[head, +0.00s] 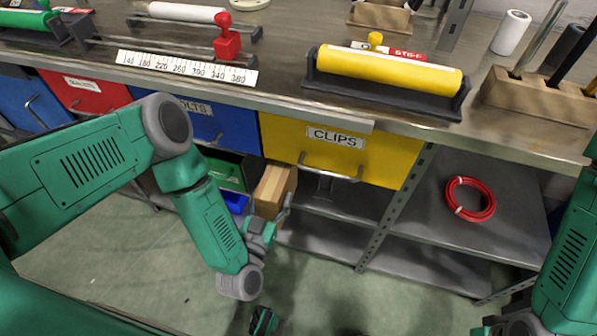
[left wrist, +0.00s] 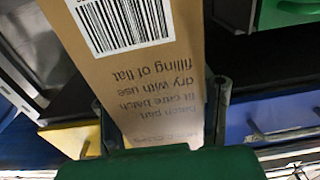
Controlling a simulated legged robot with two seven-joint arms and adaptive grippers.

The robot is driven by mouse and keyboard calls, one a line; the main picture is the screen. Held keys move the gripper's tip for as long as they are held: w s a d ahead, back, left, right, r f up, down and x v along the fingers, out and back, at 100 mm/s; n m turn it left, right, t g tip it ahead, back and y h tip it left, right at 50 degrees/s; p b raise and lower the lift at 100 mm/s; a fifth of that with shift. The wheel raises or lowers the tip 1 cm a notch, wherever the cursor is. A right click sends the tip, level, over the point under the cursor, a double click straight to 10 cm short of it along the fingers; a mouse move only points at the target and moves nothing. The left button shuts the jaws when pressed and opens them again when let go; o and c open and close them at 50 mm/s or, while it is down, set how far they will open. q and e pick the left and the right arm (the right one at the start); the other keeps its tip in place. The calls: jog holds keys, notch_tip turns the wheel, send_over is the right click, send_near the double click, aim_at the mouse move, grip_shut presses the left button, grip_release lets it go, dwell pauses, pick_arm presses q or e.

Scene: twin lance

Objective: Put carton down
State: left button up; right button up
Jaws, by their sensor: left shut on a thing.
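The brown carton (head: 273,187) is under the bench, below the yellow drawer front, in the head view. In the left wrist view the carton (left wrist: 165,70) fills the middle, with a barcode and printed text showing upside down. My left gripper (head: 279,217) is shut on the carton, with a finger on each side of it in the left wrist view (left wrist: 158,105). I cannot tell whether the carton's underside touches a shelf. My right arm shows at the right edge of the head view, but its gripper is out of view.
The yellow CLIPS drawer (head: 370,159) and blue drawer (head: 225,126) hang above the carton. A green bin (head: 225,173) and a blue bin (head: 237,201) stand left of it. A slotted grey post (head: 396,208) rises to the right. A red coil (head: 470,199) lies on the right shelf.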

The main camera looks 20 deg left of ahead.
pick_arm(q)
jog(key=w+b, duration=0.2)
jog(key=b, duration=0.2)
jog(key=shift+w+d+f, duration=0.25)
jog(key=shift+w, duration=0.15)
jog(key=w+b, duration=0.2)
jog(key=w, duration=0.8)
jog(key=f+b, duration=0.2)
jog(key=f, duration=0.1)
jog(key=w+f+b, duration=0.1)
jog(key=f, duration=0.2)
jog(key=shift+w+f+b, duration=0.2)
jog(key=shift+f+b, duration=0.2)
jog(key=shift+r, duration=0.15)
jog(key=o, duration=1.5)
jog(key=shift+s, duration=0.1)
